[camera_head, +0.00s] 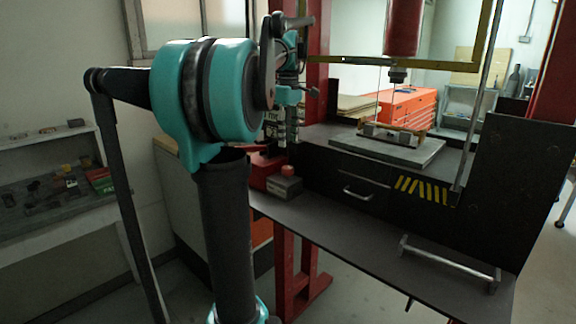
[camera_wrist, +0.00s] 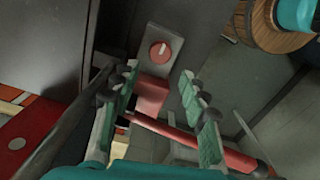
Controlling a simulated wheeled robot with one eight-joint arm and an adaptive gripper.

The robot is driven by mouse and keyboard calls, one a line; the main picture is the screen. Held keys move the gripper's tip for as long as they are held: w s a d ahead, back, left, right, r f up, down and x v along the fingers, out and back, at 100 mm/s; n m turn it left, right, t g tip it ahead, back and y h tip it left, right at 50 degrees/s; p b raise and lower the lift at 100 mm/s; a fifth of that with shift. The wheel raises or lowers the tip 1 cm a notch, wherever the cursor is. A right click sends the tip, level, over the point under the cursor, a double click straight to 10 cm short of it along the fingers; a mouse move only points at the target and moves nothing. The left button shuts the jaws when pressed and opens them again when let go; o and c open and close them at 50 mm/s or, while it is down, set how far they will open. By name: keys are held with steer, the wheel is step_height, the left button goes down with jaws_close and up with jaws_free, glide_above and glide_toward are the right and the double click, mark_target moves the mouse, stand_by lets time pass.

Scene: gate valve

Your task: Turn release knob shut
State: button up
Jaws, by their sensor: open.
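The release knob (camera_wrist: 160,52) is round and red with a pale bar across its face. It sits on a grey block (camera_wrist: 146,38) joined to a red pump body (camera_wrist: 151,95). In the head view the knob (camera_head: 288,170) shows as a small red cap on the grey block, at the left end of the bench. My gripper (camera_wrist: 160,76) is open and empty, with green-padded fingers spread on either side of the pump body in the wrist view. The knob appears just beyond the fingertips, between them and apart from them. My arm partly hides the gripper in the head view.
A red lever bar (camera_wrist: 190,138) runs below the pump body between my fingers. The press frame post (camera_head: 317,60) stands close behind my gripper. The bench top (camera_head: 365,235) is clear up to a metal handle (camera_head: 450,262) at the right.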

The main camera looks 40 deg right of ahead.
mark_target(288, 167)
step_height(288, 167, down, 10)
steer(key=shift+r, duration=0.1)
stand_by(0.4)
steer(key=c, duration=0.9)
